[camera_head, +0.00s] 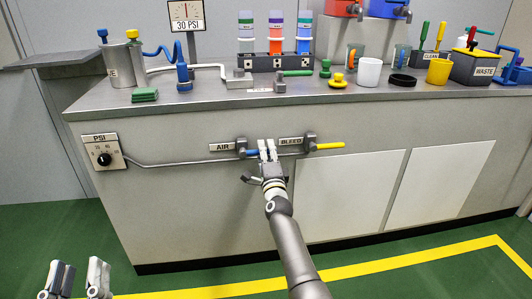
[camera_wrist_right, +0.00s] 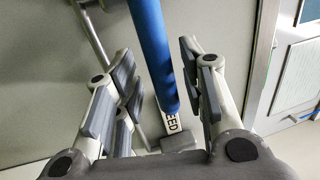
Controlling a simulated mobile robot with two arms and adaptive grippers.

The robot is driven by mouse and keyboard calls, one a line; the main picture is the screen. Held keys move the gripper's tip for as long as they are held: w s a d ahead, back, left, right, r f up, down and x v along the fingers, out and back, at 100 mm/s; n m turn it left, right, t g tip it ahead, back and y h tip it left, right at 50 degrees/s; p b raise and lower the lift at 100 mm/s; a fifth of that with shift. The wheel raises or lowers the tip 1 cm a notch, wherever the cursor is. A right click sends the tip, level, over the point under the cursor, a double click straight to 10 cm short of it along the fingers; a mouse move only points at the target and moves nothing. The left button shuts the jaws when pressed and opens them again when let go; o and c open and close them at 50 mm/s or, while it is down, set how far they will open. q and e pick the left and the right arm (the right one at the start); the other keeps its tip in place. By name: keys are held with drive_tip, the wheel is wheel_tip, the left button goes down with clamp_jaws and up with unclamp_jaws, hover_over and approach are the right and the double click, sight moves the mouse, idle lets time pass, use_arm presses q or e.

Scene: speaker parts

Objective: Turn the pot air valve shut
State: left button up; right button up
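The air valve (camera_head: 242,146) is a grey body beside the AIR label on the bench front, with a blue lever (camera_head: 252,152) pointing right, roughly level. My right gripper (camera_head: 267,146) is at the lever's free end. In the right wrist view the blue lever (camera_wrist_right: 153,50) lies between the spread fingers of that gripper (camera_wrist_right: 155,85), with a gap on both sides. The metal pot (camera_head: 121,66) stands on the bench top at the left. My left gripper (camera_head: 78,270) is open and empty, low at the left over the floor.
Close to the right is the bleed valve (camera_head: 310,140) with a yellow lever (camera_head: 330,146). A thin pipe (camera_head: 180,162) runs to the PSI dial (camera_head: 104,156). The bench top (camera_head: 215,97) carries speaker parts, cups and bins. The green floor (camera_head: 180,260) in front is clear.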

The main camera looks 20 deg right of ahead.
drive_tip(key=v, duration=1.2)
drive_tip(key=shift+s, duration=0.1)
idle(0.4)
